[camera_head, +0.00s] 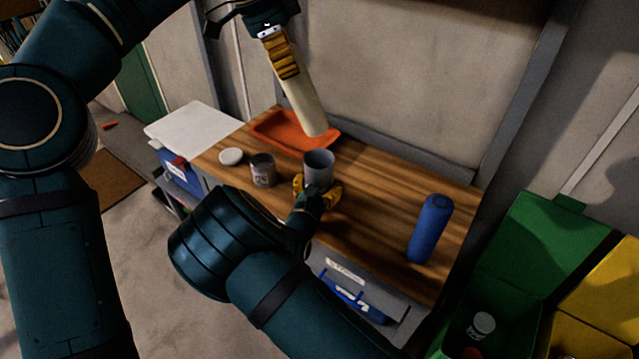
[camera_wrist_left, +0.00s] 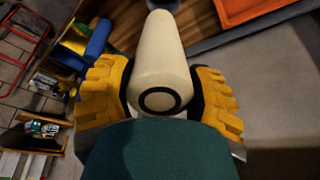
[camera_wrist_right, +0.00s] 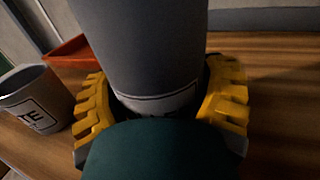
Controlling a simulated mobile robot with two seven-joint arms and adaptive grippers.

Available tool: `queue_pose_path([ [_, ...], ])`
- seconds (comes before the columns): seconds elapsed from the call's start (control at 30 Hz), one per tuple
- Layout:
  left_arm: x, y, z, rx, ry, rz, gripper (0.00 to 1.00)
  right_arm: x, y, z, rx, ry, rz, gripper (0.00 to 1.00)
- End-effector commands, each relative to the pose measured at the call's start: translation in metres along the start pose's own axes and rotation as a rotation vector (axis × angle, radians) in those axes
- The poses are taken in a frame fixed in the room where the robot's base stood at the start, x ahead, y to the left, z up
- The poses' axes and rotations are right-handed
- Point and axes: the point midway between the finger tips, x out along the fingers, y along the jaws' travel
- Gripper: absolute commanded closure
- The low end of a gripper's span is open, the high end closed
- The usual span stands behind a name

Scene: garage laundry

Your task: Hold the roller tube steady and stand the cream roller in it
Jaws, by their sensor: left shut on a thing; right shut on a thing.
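The cream roller (camera_head: 304,108) is held by my left gripper (camera_head: 284,62) above the bench, tilted, its lower end over the back of the bench and above the roller tube. In the left wrist view the cream roller (camera_wrist_left: 158,62) lies between the yellow fingers (camera_wrist_left: 160,95). The grey roller tube (camera_head: 319,168) stands upright on the wooden bench. My right gripper (camera_head: 317,190) is shut around its lower part. In the right wrist view the roller tube (camera_wrist_right: 142,45) fills the space between both fingers (camera_wrist_right: 160,110). The roller's lower end is outside the tube, apart from it.
The wooden bench (camera_head: 385,205) also bears a grey labelled cup (camera_head: 263,170), a white round lid (camera_head: 231,157), an orange tray (camera_head: 285,127) and a blue cylinder (camera_head: 430,228). A green bin (camera_head: 540,245) and a yellow bin (camera_head: 610,300) stand at the right.

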Motion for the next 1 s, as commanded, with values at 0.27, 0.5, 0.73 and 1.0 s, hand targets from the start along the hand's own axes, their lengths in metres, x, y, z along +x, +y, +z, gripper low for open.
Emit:
queue_pose_path([
  [0.27, 0.017, 0.0, 0.007, -0.001, -0.001, 0.0, 0.88, 0.0, 0.0, 0.0, 0.0, 0.0, 0.0, 0.61],
  [0.5, 0.031, 0.0, 0.012, -0.001, 0.0, 0.0, 0.88, 0.0, 0.0, 0.0, 0.0, 0.0, 0.0, 0.61],
  [0.73, 0.045, 0.0, 0.017, -0.001, 0.0, 0.0, 0.88, 0.0, 0.0, 0.0, 0.0, 0.0, 0.0, 0.61],
  [1.0, 0.061, 0.0, 0.023, -0.001, 0.0, 0.0, 0.88, 0.0, 0.0, 0.0, 0.0, 0.0, 0.0, 0.61],
])
